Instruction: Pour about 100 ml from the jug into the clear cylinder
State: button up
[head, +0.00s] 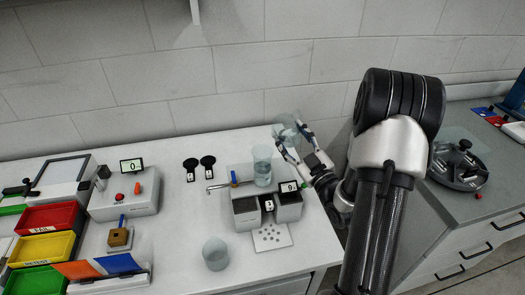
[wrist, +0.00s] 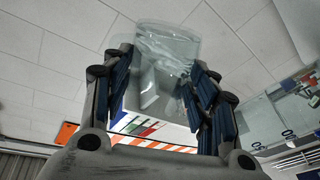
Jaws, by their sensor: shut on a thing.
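My gripper (head: 288,140) is shut on a clear see-through vessel, which I take to be the jug (head: 287,121). It is held up at the back right of the bench, above and right of the clear cylinder (head: 262,174), and looks tilted. In the wrist view the jug (wrist: 165,45) sits between the two dark fingers (wrist: 160,85). The cylinder stands upright on a grey bench device and seems to hold some pale liquid. I cannot see a stream between them, and the jug's liquid level is unclear.
An empty-looking clear cup (head: 215,254) stands in front. Two black discs (head: 208,161) are at the back. Another box (head: 125,203) and coloured bins (head: 45,248) are on the left.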

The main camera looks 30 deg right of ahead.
aim_at(299, 140)
jog(key=shift+d, duration=0.1)
jog(key=d+m+p, duration=0.1)
jog(key=f+m+g, duration=0.1)
jog(key=m, duration=0.1)
jog(key=shift+w+d+f+m+h+p, duration=0.1)
jog(key=shift+w+d+m+h+p, duration=0.2)
jog(key=shift+w+d+p, duration=0.1)
jog(key=shift+w+d+f+m+g+p, duration=0.1)
jog(key=shift+d+f+m+g+p, duration=0.25)
jog(key=shift+m, duration=0.25)
jog(key=shift+w+d+f+m+g+p, duration=0.1)
jog(key=shift+d+f+m+g+p, duration=0.15)
jog(key=shift+m+p, duration=0.25)
